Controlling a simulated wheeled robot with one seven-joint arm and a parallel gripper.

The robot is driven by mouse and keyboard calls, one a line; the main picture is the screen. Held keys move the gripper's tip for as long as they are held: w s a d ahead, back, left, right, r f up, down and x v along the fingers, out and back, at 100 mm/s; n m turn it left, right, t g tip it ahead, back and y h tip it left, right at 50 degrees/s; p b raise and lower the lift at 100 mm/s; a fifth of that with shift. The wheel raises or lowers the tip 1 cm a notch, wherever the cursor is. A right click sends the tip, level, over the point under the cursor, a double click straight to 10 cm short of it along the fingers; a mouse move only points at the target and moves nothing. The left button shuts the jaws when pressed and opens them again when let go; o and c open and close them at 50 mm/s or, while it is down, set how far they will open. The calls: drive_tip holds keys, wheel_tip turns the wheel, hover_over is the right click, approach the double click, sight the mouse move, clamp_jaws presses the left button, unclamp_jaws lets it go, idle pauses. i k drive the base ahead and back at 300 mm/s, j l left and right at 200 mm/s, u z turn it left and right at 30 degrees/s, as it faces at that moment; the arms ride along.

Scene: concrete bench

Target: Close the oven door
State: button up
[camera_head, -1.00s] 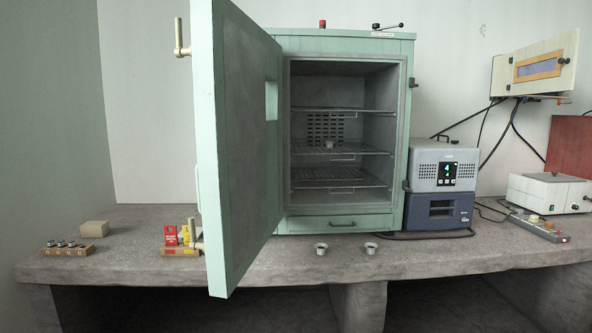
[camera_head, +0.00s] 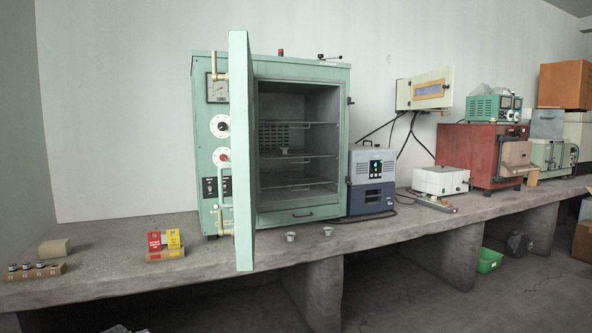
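The mint-green oven (camera_head: 345,140) stands on the concrete bench in the head view. Its door (camera_head: 241,150) is hinged at the left of the chamber and stands wide open, its edge turned toward me. Cream handles (camera_head: 217,62) show to the left of the door's edge. The open chamber (camera_head: 300,160) shows wire shelves, with a small cup (camera_head: 284,151) on the middle one. The door partly covers the control panel with its dials (camera_head: 220,126). My gripper is not in view.
Two small metal cups (camera_head: 291,236) stand on the bench in front of the oven. Red and yellow boxes (camera_head: 164,241) sit left of the door, and a rack of vials (camera_head: 36,270) is farther left. A grey and blue device (camera_head: 371,182) stands close to the oven's right.

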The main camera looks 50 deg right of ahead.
sight(242, 88)
drive_tip(key=z, duration=1.4)
